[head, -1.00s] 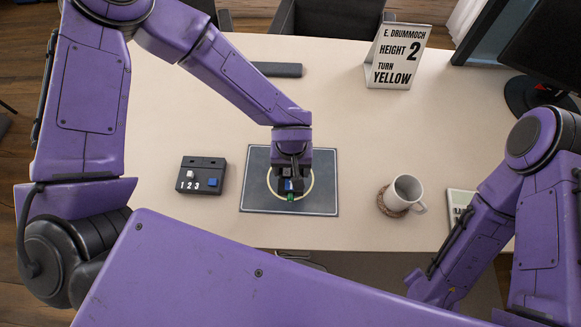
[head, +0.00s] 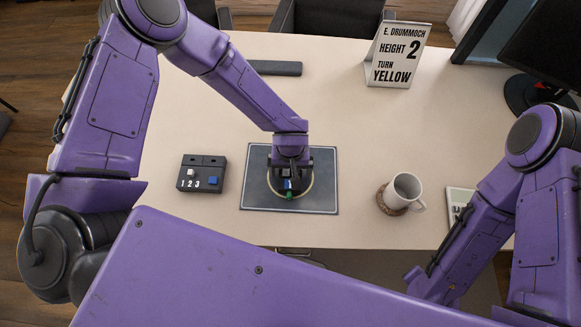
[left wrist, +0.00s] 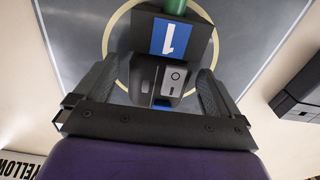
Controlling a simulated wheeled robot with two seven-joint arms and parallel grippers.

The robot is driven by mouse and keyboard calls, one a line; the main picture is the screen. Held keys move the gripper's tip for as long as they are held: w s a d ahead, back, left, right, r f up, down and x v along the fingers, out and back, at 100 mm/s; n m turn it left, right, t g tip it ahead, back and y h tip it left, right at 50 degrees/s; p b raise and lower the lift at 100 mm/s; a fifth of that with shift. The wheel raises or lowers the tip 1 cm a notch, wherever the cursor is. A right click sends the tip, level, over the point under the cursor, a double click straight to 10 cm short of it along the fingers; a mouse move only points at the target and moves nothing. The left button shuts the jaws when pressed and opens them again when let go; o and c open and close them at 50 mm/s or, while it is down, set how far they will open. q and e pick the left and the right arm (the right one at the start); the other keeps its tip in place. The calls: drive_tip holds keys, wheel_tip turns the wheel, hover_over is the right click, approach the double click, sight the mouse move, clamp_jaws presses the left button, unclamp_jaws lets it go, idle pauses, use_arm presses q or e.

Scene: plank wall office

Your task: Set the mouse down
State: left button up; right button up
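The mouse, a dark boxy thing with a blue patch marked 1 and a green end (head: 288,186), is over the pale ring on the dark mat (head: 320,203). It shows larger in the left wrist view (left wrist: 172,40). My left gripper (head: 287,180) points down with one finger on each side of the mouse, and looks shut on it. In the left wrist view its fingers (left wrist: 158,72) flank the mouse. I cannot tell if the mouse touches the mat. My right gripper is not in view; only my right arm shows.
A black box with 1 2 3 and buttons (head: 202,173) sits left of the mat. A white mug (head: 405,189) on a brown coaster stands to the right. A sign (head: 397,55) reads HEIGHT 2, TURN YELLOW. A dark bar (head: 275,68) lies behind. The table between is clear.

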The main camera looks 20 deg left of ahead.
use_arm(q)
wheel_tip(320, 180, up, 12)
drive_tip(key=shift+r, duration=0.2)
